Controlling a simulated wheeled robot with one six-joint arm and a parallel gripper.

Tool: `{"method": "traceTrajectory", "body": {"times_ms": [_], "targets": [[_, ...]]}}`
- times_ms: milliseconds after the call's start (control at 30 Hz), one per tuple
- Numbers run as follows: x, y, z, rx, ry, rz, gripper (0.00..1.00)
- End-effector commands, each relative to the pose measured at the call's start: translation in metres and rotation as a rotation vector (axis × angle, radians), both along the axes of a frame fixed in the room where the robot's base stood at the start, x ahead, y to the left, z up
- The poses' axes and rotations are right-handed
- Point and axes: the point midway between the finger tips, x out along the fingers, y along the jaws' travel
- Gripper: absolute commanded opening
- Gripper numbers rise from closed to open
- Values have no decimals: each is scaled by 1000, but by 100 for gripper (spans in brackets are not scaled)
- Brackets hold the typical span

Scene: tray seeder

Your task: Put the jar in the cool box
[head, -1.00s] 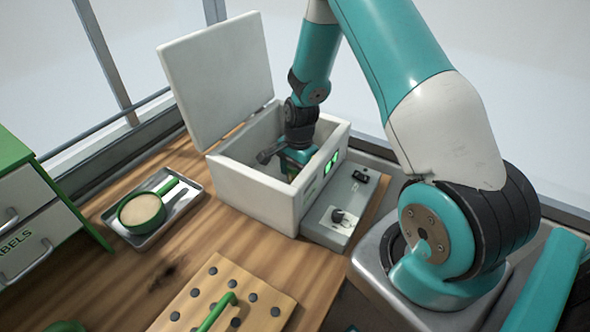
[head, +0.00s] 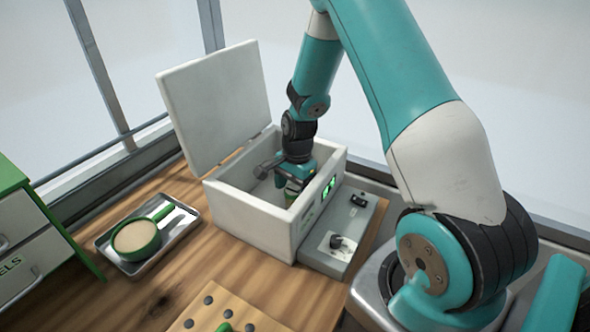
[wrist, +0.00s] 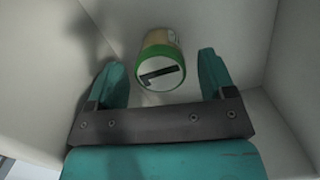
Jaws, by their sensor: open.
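The jar (wrist: 161,62) has a white lid with a green rim and a dark mark, and a tan side. In the wrist view it is inside the white cool box (head: 246,215), its lid towards the camera. My gripper (wrist: 163,68) is open, one teal finger on each side of the jar, with clear gaps to both. In the head view my gripper (head: 294,188) is down inside the box opening. A bit of green and white shows below it; the near wall and the gripper hide most of the jar. The box lid (head: 215,105) stands open.
A grey control unit (head: 340,240) with switches adjoins the box on the right. To the left is a metal tray (head: 183,224) with a green pan of grain (head: 137,238). A drawer cabinet (head: 20,240) stands far left, and a pegged wooden board (head: 215,310) is in front.

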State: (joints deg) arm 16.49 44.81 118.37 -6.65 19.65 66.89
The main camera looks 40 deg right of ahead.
Motion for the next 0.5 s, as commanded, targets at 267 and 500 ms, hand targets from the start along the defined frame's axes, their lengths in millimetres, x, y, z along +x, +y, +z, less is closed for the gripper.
{"method": "traceTrajectory", "body": {"times_ms": [267, 500], "targets": [[2, -8, 60, -1, -6, 0, 76], [2, -9, 89, 1, -4, 11, 76]]}}
